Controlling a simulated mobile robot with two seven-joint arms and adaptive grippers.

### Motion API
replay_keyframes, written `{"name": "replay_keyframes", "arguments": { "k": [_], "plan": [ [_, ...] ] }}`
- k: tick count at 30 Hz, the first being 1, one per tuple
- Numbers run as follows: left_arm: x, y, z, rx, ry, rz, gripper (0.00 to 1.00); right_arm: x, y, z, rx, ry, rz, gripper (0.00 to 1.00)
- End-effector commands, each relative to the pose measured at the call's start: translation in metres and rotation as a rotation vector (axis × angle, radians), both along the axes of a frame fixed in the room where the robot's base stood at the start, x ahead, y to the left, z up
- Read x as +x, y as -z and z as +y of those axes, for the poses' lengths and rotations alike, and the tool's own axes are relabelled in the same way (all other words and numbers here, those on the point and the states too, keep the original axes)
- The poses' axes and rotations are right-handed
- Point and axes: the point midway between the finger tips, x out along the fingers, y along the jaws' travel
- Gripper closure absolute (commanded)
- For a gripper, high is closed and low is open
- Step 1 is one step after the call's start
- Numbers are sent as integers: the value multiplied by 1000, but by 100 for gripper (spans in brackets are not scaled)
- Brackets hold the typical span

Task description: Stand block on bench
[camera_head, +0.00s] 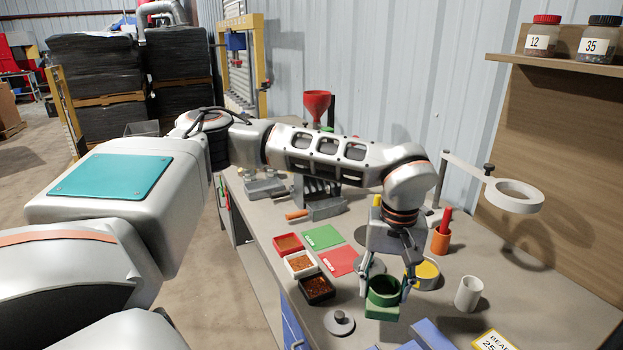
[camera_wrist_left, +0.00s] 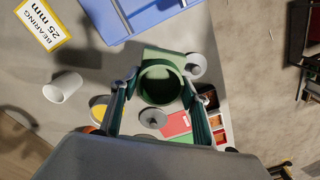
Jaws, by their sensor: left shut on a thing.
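My left gripper (camera_head: 385,288) is shut on a green block (camera_head: 381,311) with a round, cup-like green part on top. One finger is on each side of the round part. In the left wrist view the round part (camera_wrist_left: 160,84) sits between the fingertips, open end toward the camera, and the block's flat square body shows behind it. The block looks upright over the grey bench (camera_head: 450,322) near its front. I cannot tell whether its underside touches the bench. My right gripper is not in view.
A knobbed grey disc (camera_head: 339,323), a black tray (camera_head: 317,289), a white cup (camera_head: 468,294) and a yellow-filled pot (camera_head: 427,272) stand around the block. A blue tray (camera_head: 432,335) and bearing card (camera_head: 492,341) lie at the front. A ring on an arm (camera_head: 513,195) overhangs the right.

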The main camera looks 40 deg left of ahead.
Motion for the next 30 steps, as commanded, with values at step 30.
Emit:
{"name": "replay_keyframes", "arguments": {
  "k": [30],
  "plan": [
    [88,-119,23,-12,-2177,-23,93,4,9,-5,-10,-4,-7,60]
  ]
}}
